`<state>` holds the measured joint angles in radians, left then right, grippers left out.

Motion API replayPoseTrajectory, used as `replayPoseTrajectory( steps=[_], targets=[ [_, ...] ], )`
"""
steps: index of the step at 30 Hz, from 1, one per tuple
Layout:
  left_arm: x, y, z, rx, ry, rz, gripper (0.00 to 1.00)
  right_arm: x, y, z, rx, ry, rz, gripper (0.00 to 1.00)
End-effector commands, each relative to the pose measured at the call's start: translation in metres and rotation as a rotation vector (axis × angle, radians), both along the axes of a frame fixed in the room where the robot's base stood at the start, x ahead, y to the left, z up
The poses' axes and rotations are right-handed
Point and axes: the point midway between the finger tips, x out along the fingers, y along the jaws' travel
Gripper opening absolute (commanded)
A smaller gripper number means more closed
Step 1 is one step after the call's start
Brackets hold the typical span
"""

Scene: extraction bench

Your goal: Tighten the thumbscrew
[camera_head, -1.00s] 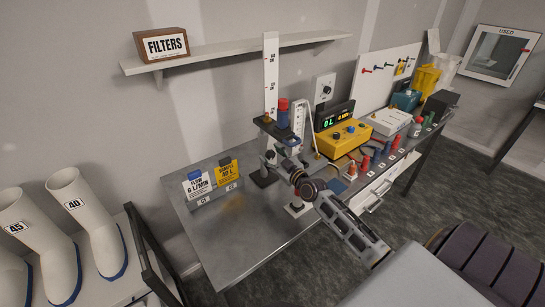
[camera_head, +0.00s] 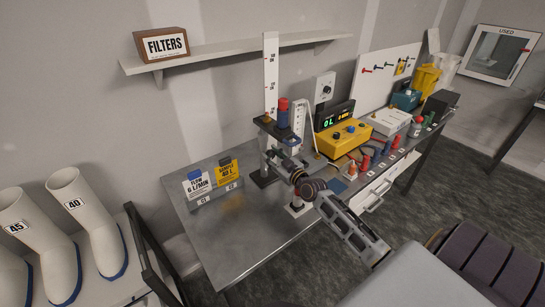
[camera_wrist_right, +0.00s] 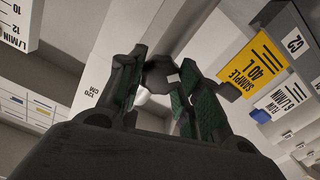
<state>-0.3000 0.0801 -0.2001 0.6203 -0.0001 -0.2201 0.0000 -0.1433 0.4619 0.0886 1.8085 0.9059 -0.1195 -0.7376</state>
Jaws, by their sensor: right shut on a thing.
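My right gripper (camera_head: 272,157) reaches the clamp stand at the middle of the bench, just below the black bracket (camera_head: 276,131). In the right wrist view its two fingers (camera_wrist_right: 163,88) are closed on a dark round knob (camera_wrist_right: 158,72), which I take to be the thumbscrew. In the head view the thumbscrew is hidden behind the gripper and stand. A red-topped blue cartridge (camera_head: 283,114) stands upright in the bracket. My left gripper is not in view.
A white scale post (camera_head: 270,72) rises behind the bracket. A flowmeter tube (camera_head: 299,116) and a yellow pump box (camera_head: 343,138) stand to the right. Flow and sample cards (camera_head: 228,173) stand to the left. The bench's front left (camera_head: 235,230) is clear.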

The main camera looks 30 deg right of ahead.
Motion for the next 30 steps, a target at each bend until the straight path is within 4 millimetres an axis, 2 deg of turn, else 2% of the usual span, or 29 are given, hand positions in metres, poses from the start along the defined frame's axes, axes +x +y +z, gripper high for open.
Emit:
replayPoseTrajectory(
  steps=[11,30],
  targets=[
    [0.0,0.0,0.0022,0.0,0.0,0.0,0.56,0.0,-0.0004,0.0004,0.196,0.015,0.0,0.11],
    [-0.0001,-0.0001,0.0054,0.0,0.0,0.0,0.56,0.0001,-0.0018,-0.0001,0.696,0.056,0.0,0.11]
  ],
)
